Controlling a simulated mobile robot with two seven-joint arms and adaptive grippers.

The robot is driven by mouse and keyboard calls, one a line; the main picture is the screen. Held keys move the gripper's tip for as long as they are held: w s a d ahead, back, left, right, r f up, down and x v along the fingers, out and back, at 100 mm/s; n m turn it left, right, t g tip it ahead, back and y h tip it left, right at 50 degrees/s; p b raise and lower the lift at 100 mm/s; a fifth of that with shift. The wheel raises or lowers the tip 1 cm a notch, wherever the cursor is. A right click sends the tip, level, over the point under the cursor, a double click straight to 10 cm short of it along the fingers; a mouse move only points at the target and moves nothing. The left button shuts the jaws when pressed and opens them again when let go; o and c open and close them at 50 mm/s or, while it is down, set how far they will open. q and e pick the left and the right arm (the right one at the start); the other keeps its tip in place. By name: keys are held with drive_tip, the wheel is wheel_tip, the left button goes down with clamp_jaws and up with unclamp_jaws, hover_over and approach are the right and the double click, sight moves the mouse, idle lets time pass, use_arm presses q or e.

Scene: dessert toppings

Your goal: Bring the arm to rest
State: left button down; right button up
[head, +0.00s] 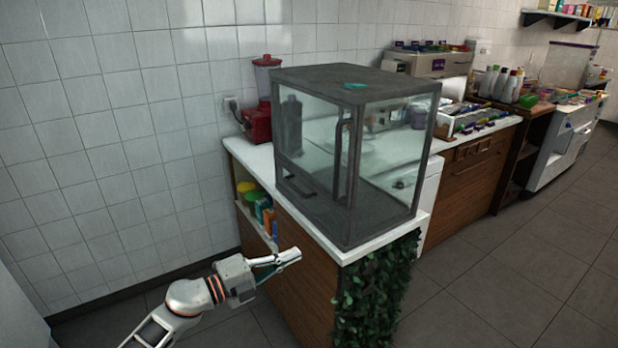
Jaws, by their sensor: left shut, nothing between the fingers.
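My left arm comes in from the lower left, and my left gripper (286,257) is shut and holds nothing. It is in front of the wooden side of the counter (300,290), below the white worktop. From this view I cannot tell whether the gripper touches the counter side. My right gripper is not in view.
A dark-framed glass case (355,110) stands on the counter's near end. A red blender (262,100) is behind it. Open shelves (241,215) hold colourful items near my gripper. Green foliage (375,295) covers the counter's end. The floor at right is clear.

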use_arm(q)
drive_tip(key=s+a+f+n+y, duration=0.4)
drive_tip(key=s+f+n, duration=0.4)
drive_tip(key=s, duration=0.1)
drive_tip(key=s+a+f+n+y, duration=0.4)
drive_tip(key=s+f+n, duration=0.4)
drive_tip(key=s, duration=0.2)
drive_tip(key=s+a+f+n+y, duration=0.4)
drive_tip(key=s+a+f+n, duration=0.2)
drive_tip(key=s+f+n, duration=0.2)
drive_tip(key=shift+s+f, duration=0.5)
drive_tip(key=shift+s, duration=0.35)
